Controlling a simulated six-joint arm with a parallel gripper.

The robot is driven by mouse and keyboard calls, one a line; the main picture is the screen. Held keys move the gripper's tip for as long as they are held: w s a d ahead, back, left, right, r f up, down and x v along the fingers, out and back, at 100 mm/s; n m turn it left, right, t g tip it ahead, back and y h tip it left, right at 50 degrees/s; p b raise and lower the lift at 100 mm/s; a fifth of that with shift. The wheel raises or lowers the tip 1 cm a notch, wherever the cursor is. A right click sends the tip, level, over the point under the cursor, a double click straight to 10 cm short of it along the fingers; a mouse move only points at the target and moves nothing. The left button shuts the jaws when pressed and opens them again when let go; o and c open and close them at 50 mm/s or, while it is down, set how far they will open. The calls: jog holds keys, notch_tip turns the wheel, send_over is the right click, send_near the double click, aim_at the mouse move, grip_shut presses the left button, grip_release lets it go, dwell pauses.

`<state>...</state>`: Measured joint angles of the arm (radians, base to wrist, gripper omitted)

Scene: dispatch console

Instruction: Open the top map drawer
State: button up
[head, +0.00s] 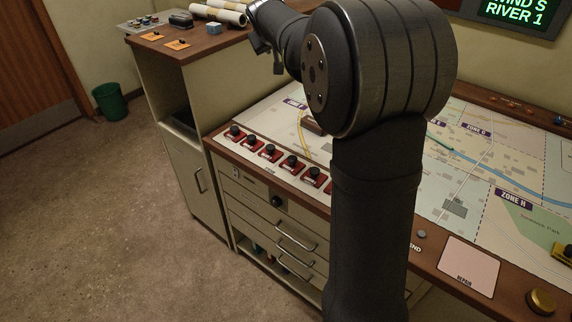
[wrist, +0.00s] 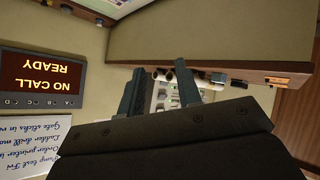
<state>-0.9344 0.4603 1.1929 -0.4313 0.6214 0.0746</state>
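The map drawers are a stack of cream fronts under the map console in the head view. The top map drawer (head: 245,191) looks shut and flush, with a small dark round knob (head: 277,201) and a label at its left. Lower fronts carry metal bar handles (head: 295,238). My arm hides the right side of the stack. My gripper (head: 264,58) is high at the back, above and well away from the drawers, beside the cabinet top. In the wrist view my gripper (wrist: 159,68) shows two spread fingers, open, with nothing held between them. No drawer is clear in the wrist view.
Red-based black knobs (head: 270,151) line the console edge above the drawers. A tall cabinet (head: 168,100) stands left, with rolled maps (head: 218,12) on top. A green bin (head: 110,101) is by the wall. The floor (head: 110,220) before the drawers is clear.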

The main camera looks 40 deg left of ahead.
jog(key=s+d+f+n+h, duration=0.1)
jog(key=s+d+n+h, duration=0.1)
jog(key=s, duration=0.7)
jog(key=s+d+f+n+h, duration=0.1)
jog(key=s+d+f+h, duration=0.1)
jog(key=s, duration=0.7)
jog(key=s+d+r+n+t+h, duration=0.1)
jog(key=s+d+r+t, duration=0.25)
jog(key=s+d, duration=0.35)
jog(key=s+d+r+n+t+h, duration=0.1)
jog(key=s+d+r+t, duration=0.3)
jog(key=s, duration=0.5)
notch_tip(320, 180, down, 60)
jog(key=d, duration=0.2)
jog(key=w+f, duration=0.3)
jog(key=w, duration=1.4)
jog(key=shift+w+a+g, duration=0.3)
jog(key=shift+w+g, duration=0.05)
jog(key=shift+c, duration=0.4)
grip_shut()
